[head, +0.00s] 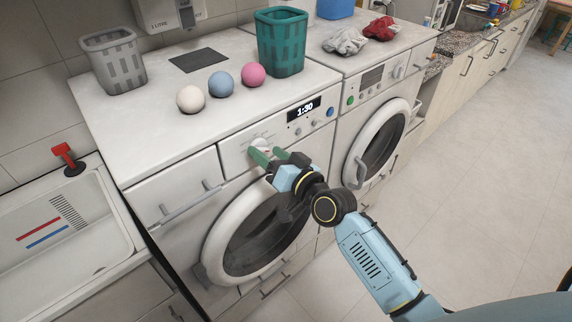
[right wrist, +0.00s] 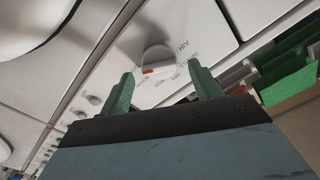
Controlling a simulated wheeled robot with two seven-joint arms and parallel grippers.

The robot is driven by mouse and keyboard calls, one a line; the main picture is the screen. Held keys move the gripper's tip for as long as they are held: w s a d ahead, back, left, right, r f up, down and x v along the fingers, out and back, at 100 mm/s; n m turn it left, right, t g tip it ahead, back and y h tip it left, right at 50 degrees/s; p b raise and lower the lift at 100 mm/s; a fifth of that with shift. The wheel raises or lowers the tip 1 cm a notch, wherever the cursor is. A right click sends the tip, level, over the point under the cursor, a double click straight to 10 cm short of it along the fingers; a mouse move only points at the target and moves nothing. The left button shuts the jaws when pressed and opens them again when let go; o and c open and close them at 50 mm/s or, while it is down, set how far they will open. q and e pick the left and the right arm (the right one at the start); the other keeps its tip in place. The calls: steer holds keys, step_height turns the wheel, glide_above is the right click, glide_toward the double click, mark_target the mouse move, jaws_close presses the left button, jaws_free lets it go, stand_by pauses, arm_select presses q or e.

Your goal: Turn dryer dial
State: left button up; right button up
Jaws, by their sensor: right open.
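The dryer dial (head: 260,145) is a round white knob on the front control panel of the left machine. In the right wrist view the dial (right wrist: 158,60) shows a red mark at its lower left, with printed labels around it. My right gripper (head: 269,156) is at the panel, in front of the dial. Its two green fingers (right wrist: 160,84) are spread apart with the dial beyond and between them, and nothing is held. I cannot tell whether a finger touches the dial. The left gripper is not in view.
The left machine's display (head: 304,109) reads 1:30. White, blue and pink balls (head: 221,84), a grey basket (head: 113,62) and a teal basket (head: 281,42) stand on top. A second machine (head: 376,140) stands to the right. The floor at right is clear.

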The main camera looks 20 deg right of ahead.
steer(key=v, duration=1.2)
steer(key=shift+s+b, duration=0.35)
steer(key=shift+b, duration=0.1)
steer(key=shift+d, duration=0.15)
steer(key=s+d+f+g+h+b, duration=0.1)
steer(key=s+f+g+h, duration=0.15)
steer(key=f, duration=1.05)
steer(key=s+d+f+n+g+h+b, duration=0.1)
steer(key=s+d+f+g, duration=0.2)
steer(key=f, duration=1)
steer(key=s+f+g+h+b, duration=0.1)
steer(key=s+f+g, duration=0.25)
steer(key=f, duration=0.95)
steer(key=s+f+n+g, duration=0.1)
steer(key=s+f+g, duration=0.1)
steer(key=s+f, duration=0.4)
steer(key=s+f+n+g+h+b, duration=0.1)
steer(key=s+f, duration=0.5)
steer(key=s, duration=0.7)
steer(key=s+f+n+g, duration=0.1)
steer(key=s+f+g, duration=0.3)
steer(key=s, duration=0.5)
step_height(320, 180, down, 2)
steer(key=shift+s+f+n+h+b, duration=0.1)
steer(key=shift+s+n+h+b, duration=0.1)
steer(key=shift+n+h+b, duration=0.2)
